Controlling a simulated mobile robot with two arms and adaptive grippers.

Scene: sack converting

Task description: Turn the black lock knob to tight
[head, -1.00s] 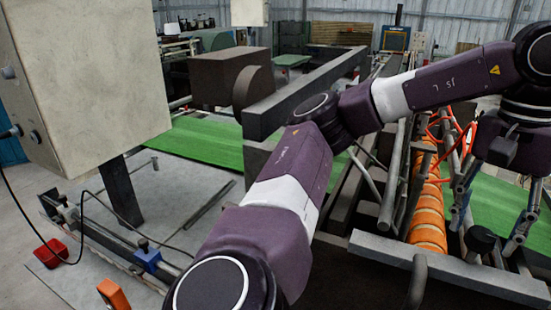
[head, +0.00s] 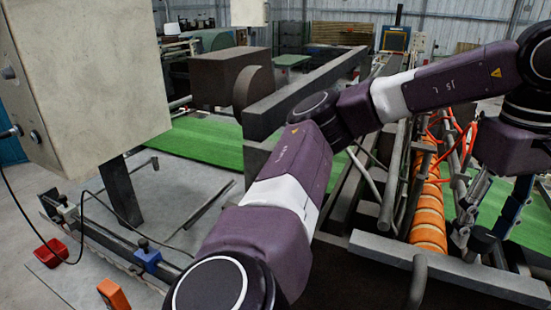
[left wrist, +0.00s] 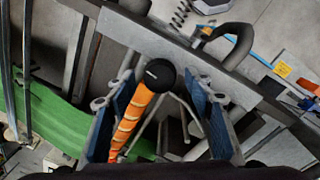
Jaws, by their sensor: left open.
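The black lock knob (head: 482,239) is at the right in the head view, close to the grey front beam and partly hidden by my gripper. In the left wrist view the round black knob (left wrist: 160,74) shows between the tips of the blue-padded fingers. My left gripper (head: 481,233) points down over the knob, open, with a finger on either side. In the left wrist view my left gripper (left wrist: 163,92) shows a gap between each finger and the knob. I cannot tell its exact height over the knob. My right gripper is not in view.
An orange-wrapped roller (head: 428,205) runs alongside the knob. A grey beam (head: 455,268) crosses in front, with a dark curved handle (head: 417,282) rising by it. Orange hoses (head: 462,135) and metal bars crowd the space around the gripper. Green web (head: 525,225) lies beyond.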

